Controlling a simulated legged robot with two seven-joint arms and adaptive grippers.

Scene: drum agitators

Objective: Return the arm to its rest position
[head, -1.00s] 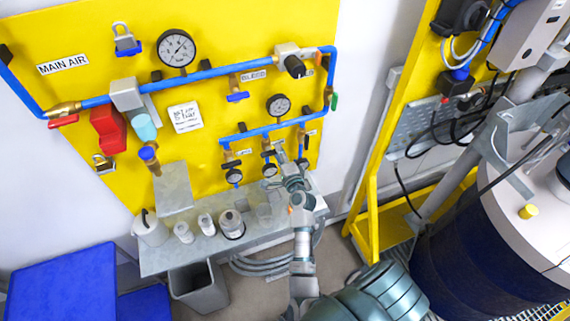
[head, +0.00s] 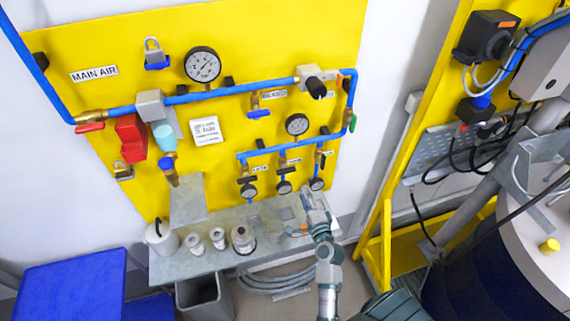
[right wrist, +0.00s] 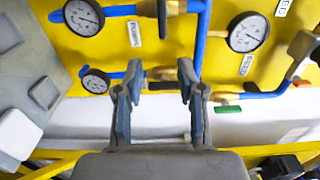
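My right arm reaches up from the bottom of the head view, and its gripper (head: 312,208) is over the right end of the grey bench (head: 215,258), below the small gauges. In the right wrist view the right gripper (right wrist: 158,92) has its two fingers apart with nothing between them. Behind the fingers are the yellow panel (right wrist: 115,40) with gauges and blue pipe, and the white wall under it. My left gripper does not show in either view.
The yellow air panel (head: 110,110) carries blue pipes, gauges and valves. Several jars (head: 218,239) stand on the bench, with a grey bin (head: 203,297) below. A yellow frame (head: 385,200) and a dark drum (head: 470,270) are at right. Blue boxes (head: 70,288) are at lower left.

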